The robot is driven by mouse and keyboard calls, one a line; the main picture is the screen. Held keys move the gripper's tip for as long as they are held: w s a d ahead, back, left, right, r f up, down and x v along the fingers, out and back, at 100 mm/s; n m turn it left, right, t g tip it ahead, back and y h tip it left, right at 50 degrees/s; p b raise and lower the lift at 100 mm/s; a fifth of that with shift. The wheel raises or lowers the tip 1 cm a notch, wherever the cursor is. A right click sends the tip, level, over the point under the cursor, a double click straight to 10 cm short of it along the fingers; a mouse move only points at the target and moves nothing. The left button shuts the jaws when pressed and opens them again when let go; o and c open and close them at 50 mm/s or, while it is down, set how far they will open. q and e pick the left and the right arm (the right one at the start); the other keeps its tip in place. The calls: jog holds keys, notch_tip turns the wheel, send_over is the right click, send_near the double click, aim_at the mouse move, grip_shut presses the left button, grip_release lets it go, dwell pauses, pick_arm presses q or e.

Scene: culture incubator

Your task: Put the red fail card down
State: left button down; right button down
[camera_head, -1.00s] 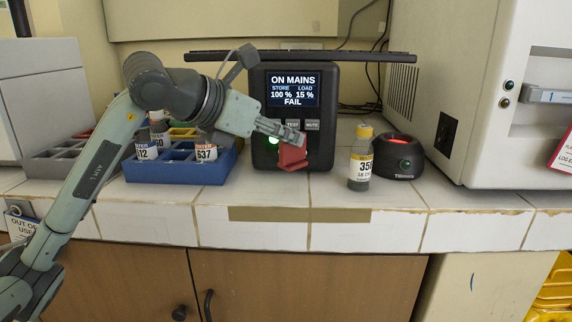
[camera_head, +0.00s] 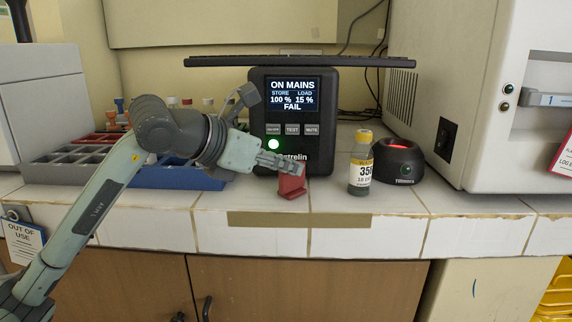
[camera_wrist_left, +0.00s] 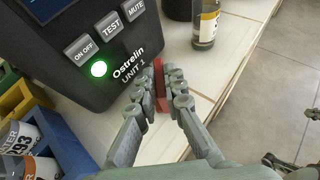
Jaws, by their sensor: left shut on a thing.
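The red fail card (camera_head: 291,186) is a small folded red piece low in front of the black UPS unit, near the counter's front. My left gripper (camera_head: 287,166) is shut on its top part. In the left wrist view the card (camera_wrist_left: 159,84) shows edge-on as a red strip between the fingertips of my left gripper (camera_wrist_left: 161,102). Its lower edge looks at or very near the tiled counter top; I cannot tell if it touches. The UPS unit (camera_head: 292,93) shows "ON MAINS" and "FAIL" with a green light lit.
A yellow-capped bottle (camera_head: 360,165) and a round black device (camera_head: 398,160) stand right of the card. A blue rack (camera_head: 205,180) is partly behind my arm at left. The tiled counter's front edge (camera_head: 340,196) is close. A white incubator (camera_head: 480,90) fills the right.

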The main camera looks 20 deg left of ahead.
pick_arm(q)
jog(key=c, duration=1.6)
grip_release()
pick_arm(e)
jog(key=shift+w+a, duration=0.15)
